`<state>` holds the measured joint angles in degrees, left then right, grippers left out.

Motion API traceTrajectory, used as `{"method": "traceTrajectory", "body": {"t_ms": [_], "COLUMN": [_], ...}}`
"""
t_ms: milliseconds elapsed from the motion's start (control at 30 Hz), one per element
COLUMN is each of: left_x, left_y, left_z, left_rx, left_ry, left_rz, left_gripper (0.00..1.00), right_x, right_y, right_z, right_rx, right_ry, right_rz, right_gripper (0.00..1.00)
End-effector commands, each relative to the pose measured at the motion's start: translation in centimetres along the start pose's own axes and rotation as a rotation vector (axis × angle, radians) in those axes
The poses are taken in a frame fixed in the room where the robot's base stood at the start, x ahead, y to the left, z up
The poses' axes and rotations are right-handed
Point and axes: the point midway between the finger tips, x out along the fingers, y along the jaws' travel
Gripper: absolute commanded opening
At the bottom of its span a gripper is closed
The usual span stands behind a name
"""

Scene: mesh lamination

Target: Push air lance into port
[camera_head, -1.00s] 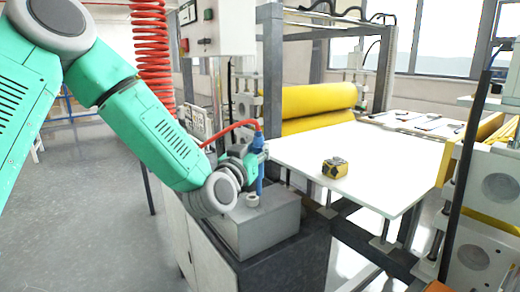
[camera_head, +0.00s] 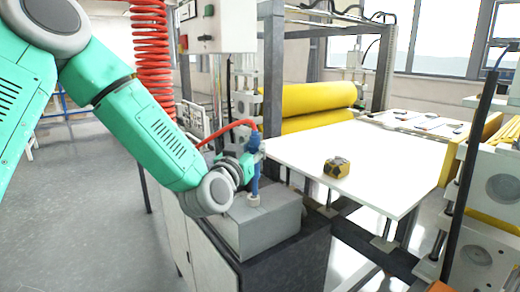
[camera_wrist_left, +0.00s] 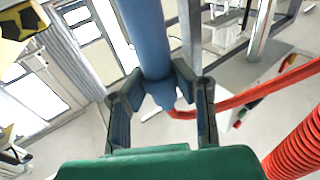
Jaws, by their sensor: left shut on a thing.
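The blue air lance (camera_head: 255,180) stands nearly upright over the grey box, with a red hose leaving its upper part. My left gripper (camera_head: 250,158) is shut on the lance near its upper part. In the left wrist view the lance (camera_wrist_left: 148,40) passes between the two dark fingers of my gripper (camera_wrist_left: 160,95). The port (camera_head: 253,201) is a small pale ring on top of the grey box (camera_head: 265,222). The lance's lower end meets the port's top; how deep it sits is hidden. My right gripper is out of view.
A white table (camera_head: 370,160) with a yellow and black block (camera_head: 337,167) lies to the right. A yellow roller (camera_head: 318,100) is behind it. A coiled red hose (camera_head: 150,60) hangs behind my left arm. A dark post (camera_head: 472,160) stands at the right.

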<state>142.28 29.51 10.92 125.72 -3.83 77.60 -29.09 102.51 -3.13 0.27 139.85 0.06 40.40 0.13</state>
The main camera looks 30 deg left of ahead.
Motion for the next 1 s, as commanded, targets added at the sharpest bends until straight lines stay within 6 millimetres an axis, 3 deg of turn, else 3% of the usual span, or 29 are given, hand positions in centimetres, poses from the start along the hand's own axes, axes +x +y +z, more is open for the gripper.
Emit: {"method": "traceTrajectory", "body": {"t_ms": [333,767,1000], "left_x": [0.1,0.3,0.3], "left_y": [-0.2,-2.2,-2.0], "left_z": [-0.4,-0.1,-0.2], "left_rx": [0.0,-0.016,-0.014], "left_ry": [0.003,0.0,0.0], "left_rz": [0.001,-0.003,-0.002], "left_gripper": [0.0,0.0,0.0], "right_x": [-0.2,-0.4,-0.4], "right_y": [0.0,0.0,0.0], "right_z": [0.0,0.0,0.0], "right_rx": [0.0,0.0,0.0], "right_ry": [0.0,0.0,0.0], "right_rz": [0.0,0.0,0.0], "right_gripper": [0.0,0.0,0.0]}}
